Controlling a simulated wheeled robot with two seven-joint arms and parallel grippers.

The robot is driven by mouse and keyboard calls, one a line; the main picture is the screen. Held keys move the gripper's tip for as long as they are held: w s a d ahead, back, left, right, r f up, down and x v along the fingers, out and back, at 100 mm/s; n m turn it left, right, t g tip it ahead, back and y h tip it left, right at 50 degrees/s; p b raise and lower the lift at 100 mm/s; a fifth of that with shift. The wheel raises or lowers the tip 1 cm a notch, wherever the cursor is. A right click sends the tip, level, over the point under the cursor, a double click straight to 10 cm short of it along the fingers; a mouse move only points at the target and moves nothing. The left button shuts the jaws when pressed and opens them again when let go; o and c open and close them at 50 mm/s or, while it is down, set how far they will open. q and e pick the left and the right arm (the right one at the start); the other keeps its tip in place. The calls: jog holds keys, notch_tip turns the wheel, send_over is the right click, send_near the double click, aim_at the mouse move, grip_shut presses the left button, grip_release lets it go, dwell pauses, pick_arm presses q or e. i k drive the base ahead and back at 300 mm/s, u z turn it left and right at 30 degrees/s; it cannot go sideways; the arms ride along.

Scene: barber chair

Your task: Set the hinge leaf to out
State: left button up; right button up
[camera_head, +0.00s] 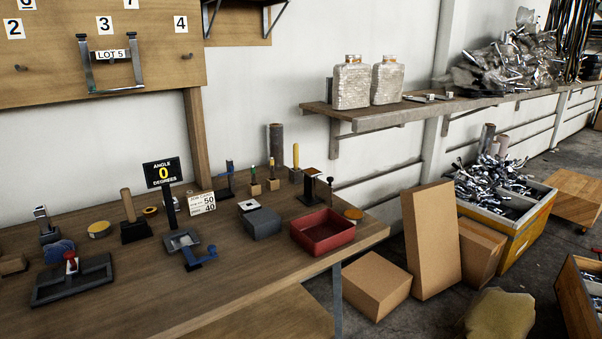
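A grey plate-like fixture (182,240) with a blue arm (200,258) lies on the wooden workbench (150,290). The blue arm points to the front right. A black sign (162,172) reading "ANGLE 0 DEGREES" stands on a dark post just behind it. I cannot tell for sure which part is the hinge leaf, and no "out" marking is readable. A black tray-like base (75,285) with a red knob (71,262) is at the bench's left. Neither of my grippers is in view.
A red bin (323,232) and a grey block (262,224) sit on the right of the bench. Several small posts and stands line its back. The bench front is clear. Cardboard boxes (431,238) stand on the floor at right.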

aim_at(322, 191)
jog(key=i, duration=0.45)
jog(key=z, duration=1.15)
